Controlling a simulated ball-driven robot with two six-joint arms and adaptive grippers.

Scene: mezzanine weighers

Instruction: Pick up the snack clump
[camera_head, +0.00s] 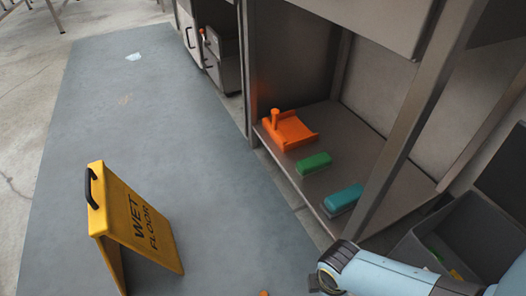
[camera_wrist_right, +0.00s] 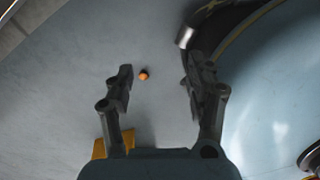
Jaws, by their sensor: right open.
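A small orange-brown lump, which looks like the snack clump (camera_wrist_right: 144,74), lies on the grey floor in the right wrist view. It shows between the fingers of my right gripper (camera_wrist_right: 158,78), nearer the left finger. The gripper is open and empty, with the clump beyond its fingertips; the exact gap is hard to judge. In the head view a small orange bit, likely the same clump (camera_head: 263,293), is cut off by the bottom edge. My right arm comes in there from the lower right. My left gripper is in neither view.
A yellow wet floor sign (camera_head: 140,222) stands on the grey floor strip (camera_head: 125,110). A metal shelf (camera_head: 345,140) holds an orange tray-like piece (camera_head: 290,131), a green block (camera_head: 314,163) and a teal block (camera_head: 343,199). A dark bin (camera_head: 420,250) stands at right.

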